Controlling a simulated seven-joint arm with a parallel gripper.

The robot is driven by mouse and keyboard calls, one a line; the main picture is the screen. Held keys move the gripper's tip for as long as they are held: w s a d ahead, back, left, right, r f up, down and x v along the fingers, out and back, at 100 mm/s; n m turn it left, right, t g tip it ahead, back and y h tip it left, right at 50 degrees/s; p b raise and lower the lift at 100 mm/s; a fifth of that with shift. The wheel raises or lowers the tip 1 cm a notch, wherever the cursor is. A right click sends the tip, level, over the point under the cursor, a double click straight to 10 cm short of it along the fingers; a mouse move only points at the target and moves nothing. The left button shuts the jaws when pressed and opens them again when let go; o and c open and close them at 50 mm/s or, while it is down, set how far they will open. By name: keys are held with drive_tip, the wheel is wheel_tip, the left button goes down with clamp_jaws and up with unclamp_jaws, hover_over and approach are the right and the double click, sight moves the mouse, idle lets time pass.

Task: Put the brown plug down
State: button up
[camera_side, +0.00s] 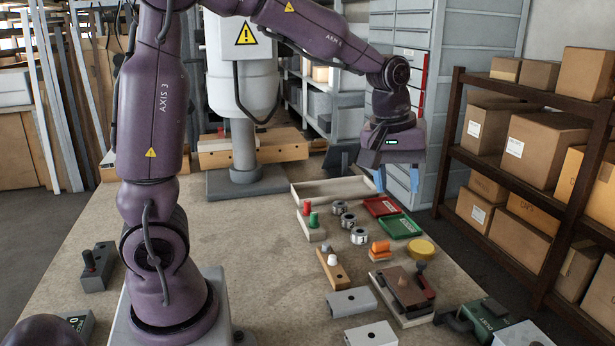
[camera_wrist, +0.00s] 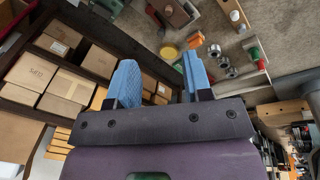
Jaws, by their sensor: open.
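My gripper (camera_side: 397,181) is open, its two blue fingers apart, with nothing between them. It hangs in the air at the right far side of the table, and its fingers also show in the wrist view (camera_wrist: 160,65). A wooden block (camera_side: 334,272) on the table carries a pale plug (camera_side: 332,260) and what may be a small brown plug at its far end, too small to tell. Another block (camera_side: 311,232) holds a red plug (camera_side: 306,208) and a green plug (camera_side: 314,219).
A red tray (camera_side: 380,206), a green tray (camera_side: 400,226) and several metal cylinders (camera_side: 348,221) lie near the gripper. A yellow disc (camera_side: 421,248) and a brown-topped fixture (camera_side: 402,290) stand nearer. A shelf of boxes (camera_side: 520,145) rises at right. The table's middle left is clear.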

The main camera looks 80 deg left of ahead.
drive_tip(key=s+d+r+m+t, duration=0.1)
drive_tip(key=s+d+r+m, duration=0.1)
drive_tip(key=s+m, duration=0.3)
drive_tip(key=s+d+r+m+t, duration=0.2)
drive_tip(key=s+m, duration=0.3)
drive_tip(key=s, duration=0.7)
drive_tip(key=shift+d+r+m, duration=0.2)
drive_tip(key=shift+d+m, duration=0.15)
drive_tip(key=shift+m, duration=0.05)
